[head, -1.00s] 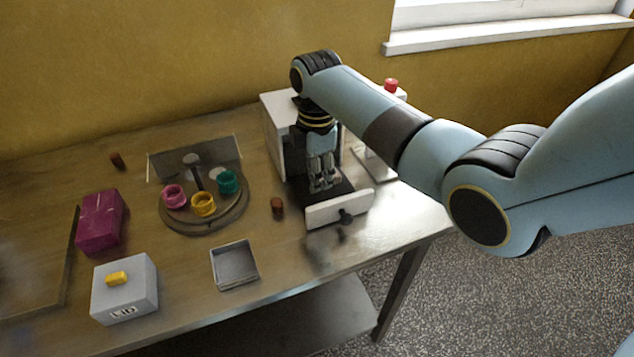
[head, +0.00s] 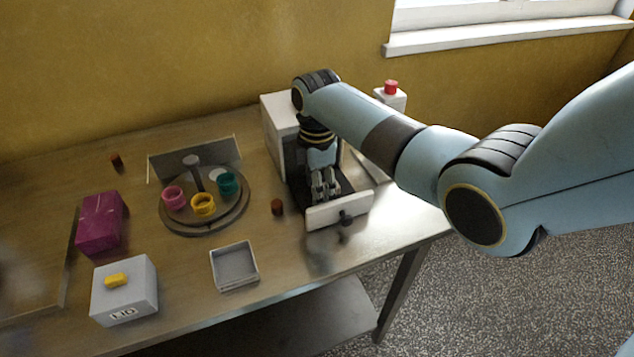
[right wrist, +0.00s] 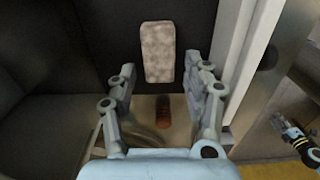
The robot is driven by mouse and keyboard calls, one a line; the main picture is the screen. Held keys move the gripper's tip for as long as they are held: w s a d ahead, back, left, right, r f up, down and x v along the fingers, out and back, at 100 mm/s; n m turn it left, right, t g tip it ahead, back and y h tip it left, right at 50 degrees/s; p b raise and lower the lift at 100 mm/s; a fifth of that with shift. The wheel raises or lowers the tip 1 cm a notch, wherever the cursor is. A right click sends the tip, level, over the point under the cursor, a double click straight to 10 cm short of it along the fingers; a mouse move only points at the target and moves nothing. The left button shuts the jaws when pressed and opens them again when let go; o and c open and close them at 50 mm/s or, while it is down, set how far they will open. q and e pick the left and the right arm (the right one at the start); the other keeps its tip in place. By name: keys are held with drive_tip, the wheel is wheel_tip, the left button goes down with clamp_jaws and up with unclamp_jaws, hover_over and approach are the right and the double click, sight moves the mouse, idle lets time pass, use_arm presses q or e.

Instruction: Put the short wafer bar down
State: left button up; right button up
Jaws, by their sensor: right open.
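A pale, speckled bar (right wrist: 157,52), which looks like the short wafer bar, lies on a dark surface in the right wrist view. My right gripper (head: 325,192) is low over the black bed (head: 346,183) of the white machine. In the right wrist view the right gripper (right wrist: 160,72) is open, with a fingertip on either side of the bar's near end and gaps between. In the head view I cannot make out the bar at the gripper.
A white panel (head: 338,209) with a dark knob closes the bed's front. A brown cylinder (head: 277,207) stands left of it. A turntable (head: 233,215) with three coloured rings, an open grey tray (head: 234,285), a lidded grey box (head: 124,296) and a magenta box (head: 100,222) lie leftward.

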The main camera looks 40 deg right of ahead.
wheel_tip(320, 180, up, 12)
drive_tip(key=shift+r, duration=0.15)
idle(0.3)
idle(0.4)
